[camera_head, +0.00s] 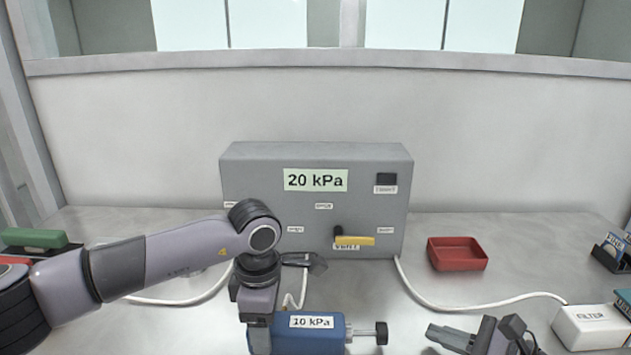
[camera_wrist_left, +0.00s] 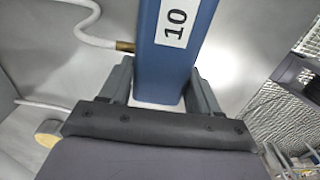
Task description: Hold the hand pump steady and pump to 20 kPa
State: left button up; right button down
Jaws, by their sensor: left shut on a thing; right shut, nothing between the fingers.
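The hand pump (camera_head: 309,340) is a blue block labelled "10 kPa", lying with its rod and black knob (camera_head: 381,333) pointing right. My left gripper (camera_head: 260,335) is shut on the left part of the pump body. In the left wrist view the blue pump (camera_wrist_left: 163,75) sits between the two fingers (camera_wrist_left: 162,95), with a brass fitting and white hose at its side. My right gripper (camera_head: 440,336) is shut and empty, to the right of the knob and apart from it. A grey box (camera_head: 260,185) with a "20 kPa" label stands behind the pump.
A white filter box (camera_head: 590,326) is at the far right, joined by a white hose (camera_head: 480,308). A green item (camera_head: 35,238) lies far left.

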dwell(0.9)
pick_arm(q)
jog(key=o, duration=1.2)
jog(key=shift+o, duration=0.2)
jog(key=shift+r, duration=0.15)
